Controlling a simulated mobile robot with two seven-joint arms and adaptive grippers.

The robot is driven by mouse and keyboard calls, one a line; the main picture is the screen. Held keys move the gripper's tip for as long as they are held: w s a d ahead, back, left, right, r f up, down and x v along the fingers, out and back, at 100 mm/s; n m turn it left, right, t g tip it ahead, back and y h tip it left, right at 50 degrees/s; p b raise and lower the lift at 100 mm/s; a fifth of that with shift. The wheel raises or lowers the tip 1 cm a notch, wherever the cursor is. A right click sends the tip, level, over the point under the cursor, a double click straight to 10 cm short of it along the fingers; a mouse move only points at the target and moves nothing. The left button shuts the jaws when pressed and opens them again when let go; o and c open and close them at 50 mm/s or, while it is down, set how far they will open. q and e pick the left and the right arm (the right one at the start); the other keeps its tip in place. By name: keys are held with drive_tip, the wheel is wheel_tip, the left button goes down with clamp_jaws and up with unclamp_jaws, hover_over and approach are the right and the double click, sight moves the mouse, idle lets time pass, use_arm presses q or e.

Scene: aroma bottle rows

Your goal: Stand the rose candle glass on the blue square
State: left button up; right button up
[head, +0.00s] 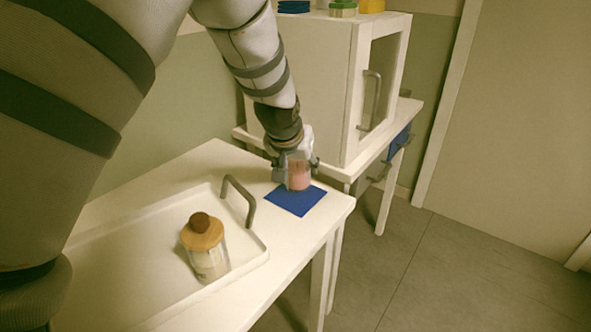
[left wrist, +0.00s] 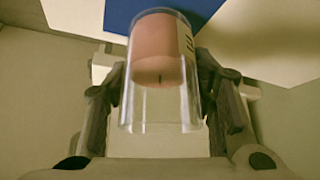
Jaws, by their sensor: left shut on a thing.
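The rose candle glass (head: 299,175) is a clear glass with pink wax in its lower part. My left gripper (head: 294,168) is shut on it, with one finger on each side. In the left wrist view the glass (left wrist: 163,70) shows between the two fingers (left wrist: 165,100), its open rim toward the camera. The blue square (head: 296,199) lies flat near the right end of the white table, and the glass is upright over its back part. A blue edge (left wrist: 125,14) also shows behind the glass base. I cannot tell whether the base touches the square. My right gripper is out of view.
A white tray (head: 262,247) with a grey handle (head: 240,197) stands left of the square. It holds a jar with a wooden lid (head: 203,232). A white cabinet (head: 300,75) stands close behind my left gripper. The table's right edge is near the square.

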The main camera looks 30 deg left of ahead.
use_arm(q)
drive_tip(key=shift+s+d+f, duration=0.1)
drive_tip(key=shift+s+f, duration=0.25)
drive_tip(key=shift+f, duration=0.2)
drive_tip(key=shift+s+f, duration=0.3)
drive_tip(key=shift+f, duration=0.2)
drive_tip(key=shift+c, duration=0.7)
drive_tip(key=shift+w+f, duration=0.1)
drive_tip(key=shift+w, duration=0.1)
drive_tip(key=o, duration=1.2)
drive_tip(key=shift+f, duration=0.15)
drive_tip(key=o, duration=0.5)
drive_tip(key=shift+c, duration=0.2)
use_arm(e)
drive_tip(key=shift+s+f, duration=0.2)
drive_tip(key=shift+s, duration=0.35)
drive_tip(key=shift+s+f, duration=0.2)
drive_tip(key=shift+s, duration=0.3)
